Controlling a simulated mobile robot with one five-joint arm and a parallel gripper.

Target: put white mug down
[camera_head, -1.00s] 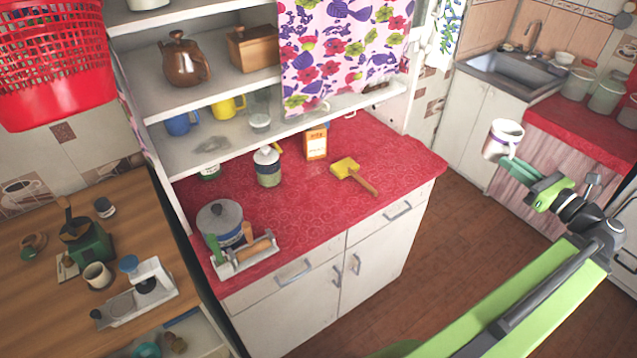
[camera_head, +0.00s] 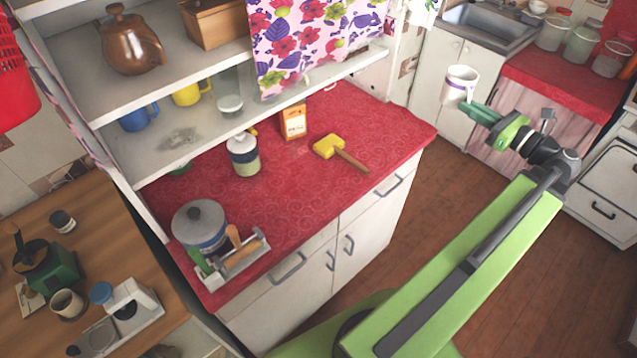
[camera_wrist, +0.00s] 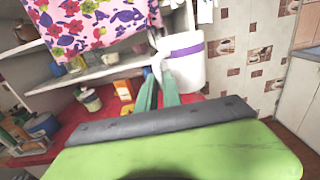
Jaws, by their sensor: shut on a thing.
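The white mug (camera_head: 461,86) with a purple band is in my gripper (camera_head: 478,110), held in the air at the upper right of the head view, over the floor beyond the red counter's right end. The green fingers are shut on it at its handle side. In the wrist view the mug (camera_wrist: 187,60) shows just past the fingertips (camera_wrist: 160,88), and the fingers cover part of its handle. The red oilcloth counter (camera_head: 290,190) stands to the left of the mug in the head view, below the shelves.
The counter's front middle is clear. Shelves (camera_head: 150,80) overhang its back. A sink (camera_head: 490,25) is at the back right.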

